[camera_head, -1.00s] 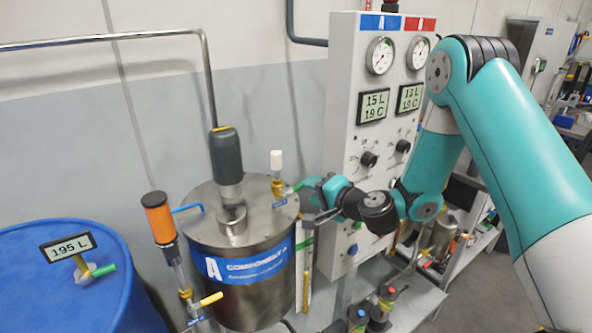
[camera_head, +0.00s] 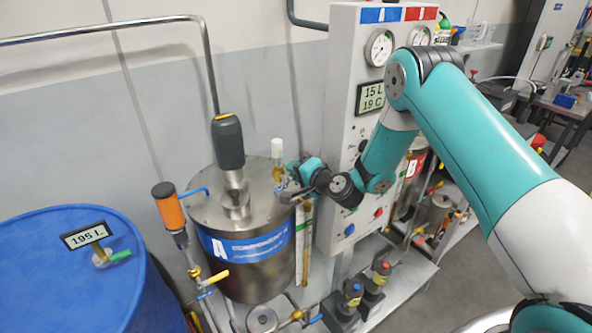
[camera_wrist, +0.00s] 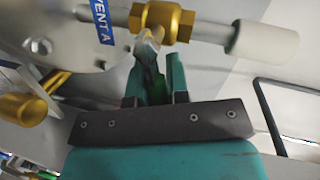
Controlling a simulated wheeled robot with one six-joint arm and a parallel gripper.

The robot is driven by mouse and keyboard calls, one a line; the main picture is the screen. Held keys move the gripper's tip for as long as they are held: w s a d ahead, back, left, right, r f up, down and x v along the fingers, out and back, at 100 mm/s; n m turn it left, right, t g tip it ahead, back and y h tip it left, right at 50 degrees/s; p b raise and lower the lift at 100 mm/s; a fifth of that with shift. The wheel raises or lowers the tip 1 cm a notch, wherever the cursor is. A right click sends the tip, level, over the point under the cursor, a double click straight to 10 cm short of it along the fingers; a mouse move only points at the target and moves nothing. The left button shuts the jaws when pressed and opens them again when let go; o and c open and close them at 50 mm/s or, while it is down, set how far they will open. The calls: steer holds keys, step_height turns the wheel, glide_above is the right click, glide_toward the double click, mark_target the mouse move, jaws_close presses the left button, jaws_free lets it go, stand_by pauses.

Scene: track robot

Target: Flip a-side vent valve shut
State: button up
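The a-side vent valve is a brass fitting (camera_head: 279,175) with a white cap (camera_head: 277,147) on the steel tank's lid (camera_head: 205,212). In the wrist view its brass body (camera_wrist: 168,22) and white cap (camera_wrist: 262,40) lie across the top, beside a blue VENT A label (camera_wrist: 103,20). A short metal lever (camera_wrist: 150,42) runs from the brass body in between my gripper's fingers (camera_wrist: 156,75). Something green shows between the fingers. I cannot tell whether they press on it. In the head view my gripper (camera_head: 287,186) is at the valve and hides its handle.
A grey motor (camera_head: 228,142) rises from the lid. A blue drum (camera_head: 70,285) stands at left. The white control panel (camera_head: 345,110) is close behind my wrist. Pumps (camera_head: 345,300) and pipes lie below. In the wrist view another brass fitting (camera_wrist: 25,108) is at left.

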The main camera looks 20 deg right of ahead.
jaws_close()
steer(key=shift+d+f+m+b, duration=0.1)
steer(key=shift+f+m+b, duration=0.35)
steer(key=shift+b, duration=0.5)
steer(key=shift+f+m+y+b, duration=0.25)
steer(key=shift+m+y+b, duration=0.1)
steer(key=shift+b, duration=0.2)
steer(key=shift+m+b, duration=0.4)
steer(key=shift+b, duration=0.15)
steer(key=shift+r, duration=0.15)
steer(key=o, duration=0.6)
jaws_free()
steer(key=shift+y, duration=0.25)
